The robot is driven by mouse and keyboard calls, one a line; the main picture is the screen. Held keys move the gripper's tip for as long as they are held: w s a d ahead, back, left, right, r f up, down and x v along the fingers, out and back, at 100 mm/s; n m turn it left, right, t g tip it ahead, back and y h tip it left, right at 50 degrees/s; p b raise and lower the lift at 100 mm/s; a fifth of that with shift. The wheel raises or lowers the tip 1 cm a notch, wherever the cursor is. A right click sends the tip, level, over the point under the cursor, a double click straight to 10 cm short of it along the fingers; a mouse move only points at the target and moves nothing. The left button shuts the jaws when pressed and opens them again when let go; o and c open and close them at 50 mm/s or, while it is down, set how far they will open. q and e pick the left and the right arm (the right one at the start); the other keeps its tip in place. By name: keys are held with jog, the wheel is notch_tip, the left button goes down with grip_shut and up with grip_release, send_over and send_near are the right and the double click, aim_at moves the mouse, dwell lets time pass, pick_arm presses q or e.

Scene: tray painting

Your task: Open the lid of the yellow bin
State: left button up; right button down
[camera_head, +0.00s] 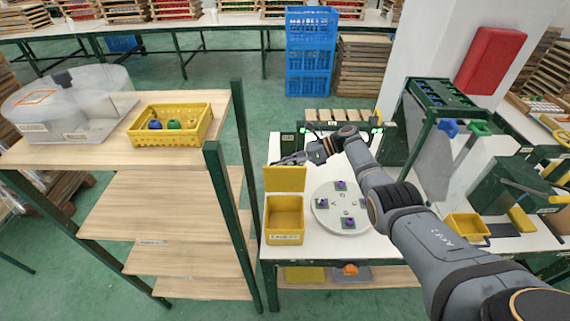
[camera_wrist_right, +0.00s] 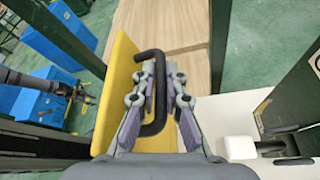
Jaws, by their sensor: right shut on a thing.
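The yellow bin (camera_head: 285,221) stands on the white table, left of the round plate. Its yellow lid (camera_head: 284,180) stands raised at the bin's back edge; it also shows in the right wrist view (camera_wrist_right: 115,85). A black handle (camera_wrist_right: 159,128) sticks out from the lid. My right gripper (camera_head: 283,161) reaches in from the right behind the lid. In the right wrist view its fingers (camera_wrist_right: 162,72) are closed around the handle. A dark arm with a small gripper (camera_wrist_right: 78,90), probably my left one, shows at that view's left; its jaws are too small to judge.
The round white plate (camera_head: 326,218) holds several dark pieces with purple tops. A wooden shelf rack (camera_head: 180,190) with a green post stands left of the bin. A yellow basket (camera_head: 140,138) sits on its top. A green-framed station (camera_head: 440,95) stands right.

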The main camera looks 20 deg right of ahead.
jog(key=c, duration=1.7)
grip_release()
jog(key=shift+d, duration=0.1)
jog(key=v, duration=1.1)
jog(key=shift+s+d+r, duration=0.15)
jog(key=shift+d, duration=0.2)
